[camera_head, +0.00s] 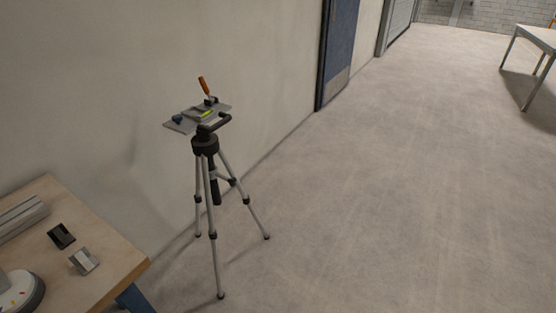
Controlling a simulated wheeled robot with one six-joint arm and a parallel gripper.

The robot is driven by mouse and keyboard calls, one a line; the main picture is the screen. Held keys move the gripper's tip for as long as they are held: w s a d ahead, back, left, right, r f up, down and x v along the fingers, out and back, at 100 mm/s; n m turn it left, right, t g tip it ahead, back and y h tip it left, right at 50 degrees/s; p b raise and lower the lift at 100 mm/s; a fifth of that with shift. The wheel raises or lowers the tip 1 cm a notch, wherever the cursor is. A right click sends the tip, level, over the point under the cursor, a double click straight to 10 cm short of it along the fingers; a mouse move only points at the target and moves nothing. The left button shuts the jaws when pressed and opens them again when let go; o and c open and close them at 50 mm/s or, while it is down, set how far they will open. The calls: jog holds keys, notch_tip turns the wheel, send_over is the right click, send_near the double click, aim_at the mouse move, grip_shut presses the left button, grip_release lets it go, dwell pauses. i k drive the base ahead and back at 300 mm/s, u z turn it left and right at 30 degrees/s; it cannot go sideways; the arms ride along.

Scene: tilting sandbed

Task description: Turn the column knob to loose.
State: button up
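A tripod (207,180) with grey legs and black joints stands upright on the floor near the wall. Its dark centre column (215,190) hangs between the legs below the black head collar (205,146). My gripper is not in view.
A wooden table (105,255) at lower left holds a grey rail, two small blocks and a round white object with coloured marks (18,291). The wall runs close behind the tripod. A blue door (338,45) stands beyond. The floor to the right is clear up to a far table (540,38).

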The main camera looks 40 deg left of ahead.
aim_at(233, 182)
jog(key=u, duration=0.45)
jog(key=i, duration=1.75)
jog(key=u, duration=1)
jog(key=i, duration=0.3)
jog(key=u, duration=0.15)
